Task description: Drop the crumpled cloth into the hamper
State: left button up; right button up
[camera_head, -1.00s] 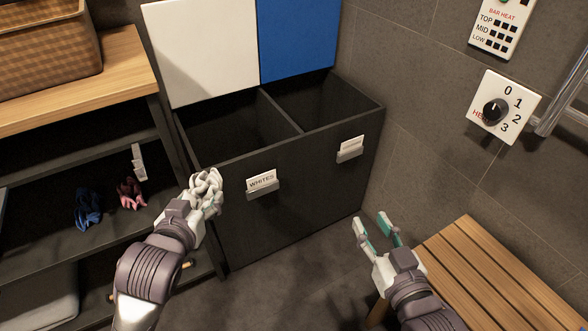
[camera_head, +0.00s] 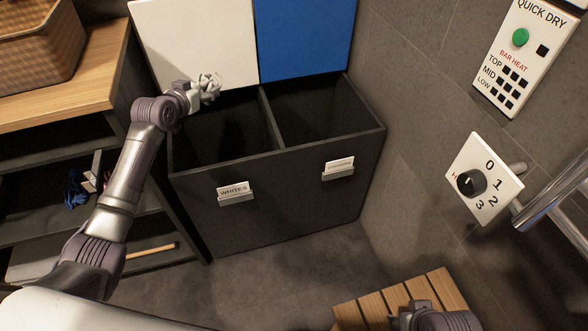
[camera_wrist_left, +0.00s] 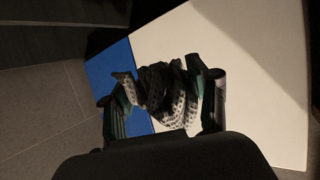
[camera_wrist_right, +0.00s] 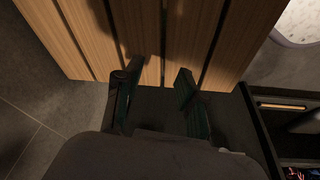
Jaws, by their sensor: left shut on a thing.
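The crumpled cloth (camera_head: 209,84) is whitish grey with a pattern; it also shows in the left wrist view (camera_wrist_left: 163,93). My left gripper (camera_wrist_left: 160,88) is shut on it. It holds the cloth high at the back left of the hamper (camera_head: 285,200), in front of the white panel (camera_head: 190,35) and by the left compartment's edge. The hamper is dark, with two compartments and a label reading WHITES (camera_head: 235,190) on the left front. My right gripper (camera_wrist_right: 157,70) is open and empty near the slatted wooden bench; its fingers are out of the head view.
A blue panel (camera_head: 300,35) stands behind the right compartment. A shelf unit with a wooden top (camera_head: 95,80) and wicker basket (camera_head: 35,45) is at left. The slatted bench (camera_head: 365,315) is at bottom right. A dial plate (camera_head: 485,180) and bar are on the right wall.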

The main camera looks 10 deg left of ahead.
pick_arm(q)
notch_tip(320, 180, down, 2)
jog(key=shift+a+f+b, duration=0.1)
jog(key=shift+a+b, duration=0.05)
jog(key=shift+b, duration=1)
pick_arm(e)
jog(key=shift+v, duration=1.1)
pick_arm(q)
jog(key=shift+f, duration=0.15)
jog(key=f+b, duration=0.1)
jog(key=b, duration=0.1)
jog(key=shift+f+b, duration=0.3)
jog(key=shift+f, duration=0.1)
jog(key=shift+f+b, duration=0.85)
jog(key=shift+b, duration=0.15)
pick_arm(e)
jog(key=w+a+r+t+y, duration=0.1)
jog(key=w+a+r+t, duration=0.1)
jog(key=w+r+t, duration=0.2)
jog(key=w+a+r+t+y, duration=0.1)
jog(key=w+a+r+t, duration=0.2)
jog(key=w, duration=0.6)
jog(key=shift+w+r+n+t+y, duration=0.35)
jog(key=shift+r+t, duration=0.85)
jog(key=shift+t, duration=0.5)
pick_arm(q)
jog(key=o, duration=1.1)
jog(key=shift+s, duration=0.1)
